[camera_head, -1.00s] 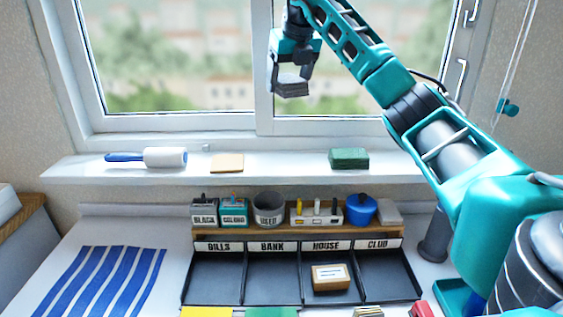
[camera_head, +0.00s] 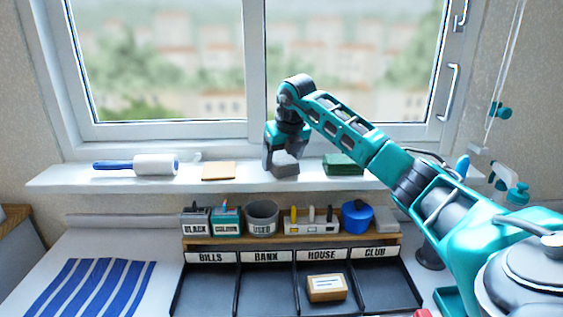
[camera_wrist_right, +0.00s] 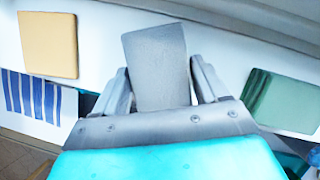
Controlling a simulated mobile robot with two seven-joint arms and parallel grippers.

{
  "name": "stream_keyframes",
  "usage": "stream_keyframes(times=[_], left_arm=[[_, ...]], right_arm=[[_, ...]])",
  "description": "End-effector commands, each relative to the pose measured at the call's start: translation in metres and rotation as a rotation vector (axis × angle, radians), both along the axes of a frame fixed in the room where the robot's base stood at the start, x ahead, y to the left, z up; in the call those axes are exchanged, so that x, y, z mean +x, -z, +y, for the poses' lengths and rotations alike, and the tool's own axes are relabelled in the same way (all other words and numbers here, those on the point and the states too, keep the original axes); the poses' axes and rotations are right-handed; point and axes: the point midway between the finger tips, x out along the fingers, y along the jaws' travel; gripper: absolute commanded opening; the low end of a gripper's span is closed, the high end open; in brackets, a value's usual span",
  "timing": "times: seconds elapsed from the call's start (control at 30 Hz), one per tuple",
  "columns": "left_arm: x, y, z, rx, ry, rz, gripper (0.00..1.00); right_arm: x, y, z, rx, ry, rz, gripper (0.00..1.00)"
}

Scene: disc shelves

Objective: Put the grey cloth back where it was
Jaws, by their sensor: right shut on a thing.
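The grey cloth (camera_head: 286,167) is a small folded grey pad. My right gripper (camera_head: 282,163) is shut on it and holds it at the windowsill, between the tan cloth (camera_head: 219,171) and the green cloth (camera_head: 344,163). In the right wrist view the grey cloth (camera_wrist_right: 155,65) stands out between the two fingers (camera_wrist_right: 160,90), with the tan cloth (camera_wrist_right: 48,45) to the left and the green cloth (camera_wrist_right: 283,101) to the right. I cannot tell whether the grey cloth touches the sill (camera_head: 70,177). My left gripper is not in view.
A blue-handled lint roller (camera_head: 155,165) lies on the sill at the left. Below, a wooden riser (camera_head: 290,239) carries several pots and holders, and a black labelled tray (camera_head: 210,284) holds a small box (camera_head: 327,288). A spray bottle (camera_head: 517,194) stands at the right.

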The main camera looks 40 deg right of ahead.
Motion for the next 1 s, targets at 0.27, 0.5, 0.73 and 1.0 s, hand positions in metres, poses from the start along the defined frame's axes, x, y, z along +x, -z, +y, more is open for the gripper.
stream_keyframes(times=[0.27, 0.5, 0.73, 1.0], left_arm=[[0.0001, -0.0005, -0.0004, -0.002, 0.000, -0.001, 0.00], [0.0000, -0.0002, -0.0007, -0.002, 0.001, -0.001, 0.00], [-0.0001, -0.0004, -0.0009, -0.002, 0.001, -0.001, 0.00], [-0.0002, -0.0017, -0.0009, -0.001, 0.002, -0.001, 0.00]], right_arm=[[0.0004, 0.0052, 0.0003, 0.000, 0.000, -0.002, 0.48], [0.0002, 0.0085, 0.0001, 0.001, 0.001, -0.001, 0.81], [0.0002, 0.0084, 0.0001, 0.001, 0.000, -0.001, 0.98], [0.0001, 0.0024, 0.0004, 0.001, -0.001, -0.003, 0.98]])
